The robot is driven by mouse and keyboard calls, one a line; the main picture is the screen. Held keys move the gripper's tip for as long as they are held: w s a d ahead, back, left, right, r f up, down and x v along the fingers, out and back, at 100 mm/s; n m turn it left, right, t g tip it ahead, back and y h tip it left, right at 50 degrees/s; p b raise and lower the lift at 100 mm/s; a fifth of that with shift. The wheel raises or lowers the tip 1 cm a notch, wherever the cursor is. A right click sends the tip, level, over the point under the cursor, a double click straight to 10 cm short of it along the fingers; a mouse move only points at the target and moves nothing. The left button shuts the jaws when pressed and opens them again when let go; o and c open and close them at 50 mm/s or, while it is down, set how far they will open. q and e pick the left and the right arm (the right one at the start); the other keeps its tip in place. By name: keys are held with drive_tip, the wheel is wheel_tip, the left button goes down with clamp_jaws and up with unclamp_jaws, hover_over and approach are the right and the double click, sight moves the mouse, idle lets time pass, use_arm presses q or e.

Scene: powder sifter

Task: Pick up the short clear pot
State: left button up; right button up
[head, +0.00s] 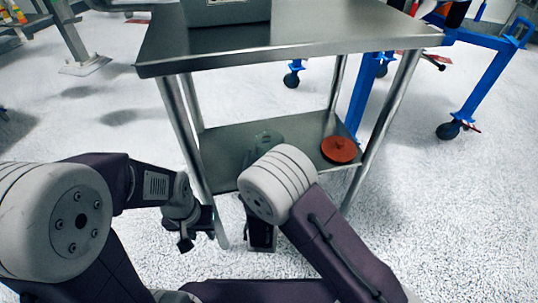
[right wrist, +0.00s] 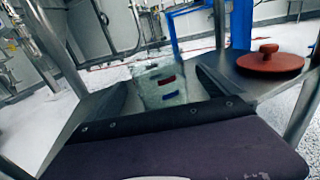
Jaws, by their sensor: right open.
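The short clear pot (right wrist: 165,92) stands on the lower shelf of a steel table, with a red mark and a blue mark on its side. In the head view the clear pot (head: 264,140) shows faintly behind my right arm, which hides part of it. My right gripper (right wrist: 162,80) is open in the right wrist view, its dark fingers at either side of the pot; I cannot tell whether they touch it. My left gripper (head: 198,228) hangs in front of the table's left front leg, and its jaws are too small and dark to read.
A round red lid with a knob (head: 339,150) lies on the lower shelf (head: 225,165), right of the pot. Table legs (head: 385,125) stand at the shelf corners, and the tabletop (head: 300,45) hangs above. A blue wheeled frame (head: 480,85) stands behind at right.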

sight(270, 136)
drive_tip(key=w+b, duration=0.3)
drive_tip(key=w, duration=0.1)
drive_tip(key=shift+w, duration=0.2)
drive_tip(key=shift+w+r, duration=0.2)
drive_tip(key=shift+w, duration=0.15)
drive_tip(key=c, duration=1.4)
drive_tip(key=shift+o, duration=0.2)
wheel_tip(270, 136, up, 5)
drive_tip(key=p, duration=0.4)
drive_tip(key=shift+r, duration=0.1)
drive_tip(key=s+d+r+p, duration=0.2)
drive_tip(key=d+r+p, duration=0.3)
drive_tip(key=d, duration=0.6)
drive_tip(key=shift+s+d+r+p, duration=0.2)
drive_tip(key=shift+s+r+p, duration=0.1)
drive_tip(key=shift+s+r, duration=0.1)
